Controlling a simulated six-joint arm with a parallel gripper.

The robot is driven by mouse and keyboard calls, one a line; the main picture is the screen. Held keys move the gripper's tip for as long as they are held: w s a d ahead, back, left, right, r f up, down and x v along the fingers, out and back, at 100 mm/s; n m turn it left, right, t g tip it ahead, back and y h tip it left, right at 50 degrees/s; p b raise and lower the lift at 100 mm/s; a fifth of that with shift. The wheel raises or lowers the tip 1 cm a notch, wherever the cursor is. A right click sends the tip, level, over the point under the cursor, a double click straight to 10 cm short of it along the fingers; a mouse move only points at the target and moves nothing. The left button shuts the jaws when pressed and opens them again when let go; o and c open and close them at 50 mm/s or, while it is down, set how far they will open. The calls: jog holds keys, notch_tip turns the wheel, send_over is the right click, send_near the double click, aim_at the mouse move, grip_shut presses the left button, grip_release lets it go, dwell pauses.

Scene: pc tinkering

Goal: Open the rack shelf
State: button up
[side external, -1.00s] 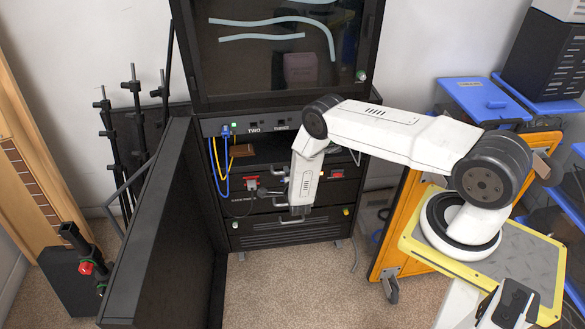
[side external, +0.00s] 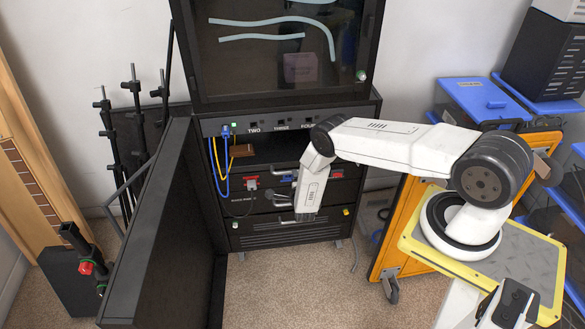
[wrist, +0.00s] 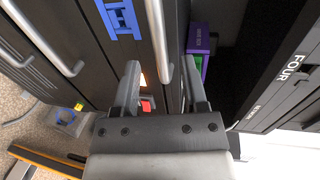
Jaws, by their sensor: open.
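The rack (side external: 285,235) is a black cabinet with stacked shelf fronts and silver bar handles. In the wrist view a silver handle (wrist: 157,35) runs down from the top, and its lower end shows between my open fingers. Whether the fingers touch it I cannot tell. My gripper (wrist: 163,80) is open and empty, facing the rack front. A second handle (wrist: 48,40) is on the panel to the left. In the side view my gripper is partly hidden against the dark front, and my wrist covers part of the shelf fronts. The shelf fronts look closed.
A red switch (wrist: 147,104) and a blue part (wrist: 118,20) are on the shelf front. A purple box (wrist: 198,40) sits in the dark opening. The rack's open door (side external: 155,240) stands left. An orange cart (side external: 405,220) stands right. Carpet in front is clear.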

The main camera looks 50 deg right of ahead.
jog(key=shift+x, duration=2.7)
grip_shut()
